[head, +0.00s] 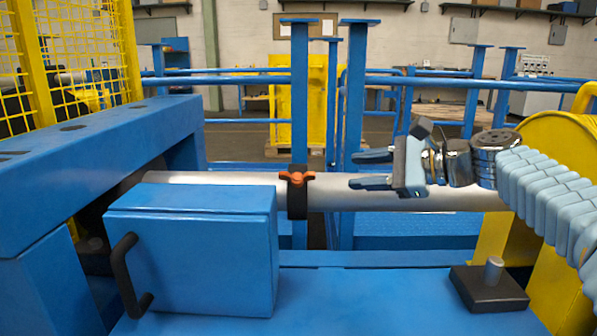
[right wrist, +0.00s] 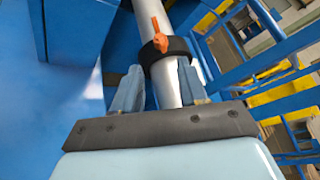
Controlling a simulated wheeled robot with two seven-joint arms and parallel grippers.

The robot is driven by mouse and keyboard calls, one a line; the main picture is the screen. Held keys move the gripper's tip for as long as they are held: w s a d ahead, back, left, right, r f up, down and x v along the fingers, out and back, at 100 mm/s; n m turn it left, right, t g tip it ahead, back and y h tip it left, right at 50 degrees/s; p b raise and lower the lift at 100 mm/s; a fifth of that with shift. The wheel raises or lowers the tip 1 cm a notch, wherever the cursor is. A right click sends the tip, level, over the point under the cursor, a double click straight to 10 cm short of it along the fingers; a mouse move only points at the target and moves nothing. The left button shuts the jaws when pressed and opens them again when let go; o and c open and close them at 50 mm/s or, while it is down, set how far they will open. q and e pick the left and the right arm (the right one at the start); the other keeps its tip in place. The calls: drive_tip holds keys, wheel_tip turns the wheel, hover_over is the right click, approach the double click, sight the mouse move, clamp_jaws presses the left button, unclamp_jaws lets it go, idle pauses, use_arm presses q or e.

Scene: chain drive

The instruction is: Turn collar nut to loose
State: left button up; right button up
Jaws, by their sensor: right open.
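An orange wing-shaped nut (head: 297,178) sits on a black collar (head: 298,203) that goes around a grey metal shaft (head: 400,197). My right gripper (head: 362,170) is open and empty, to the right of the nut and apart from it, in front of or just above the shaft. In the right wrist view the orange nut (right wrist: 160,38) and the black collar (right wrist: 166,58) are ahead of the two fingers (right wrist: 158,92), with the shaft running up between them. My left gripper shows in neither view.
A blue box (head: 190,250) with a black handle (head: 127,275) stands in front of the shaft at left. A blue beam (head: 95,150) is behind it. A black block with a peg (head: 490,287) is at lower right. Blue railings (head: 450,82) stand behind the shaft.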

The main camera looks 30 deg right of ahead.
sight(313, 175)
drive_tip(key=x, duration=1.2)
drive_tip(key=shift+w+a, duration=0.1)
drive_tip(key=shift+w, duration=0.05)
drive_tip(key=shift+c, duration=0.2)
clamp_jaws()
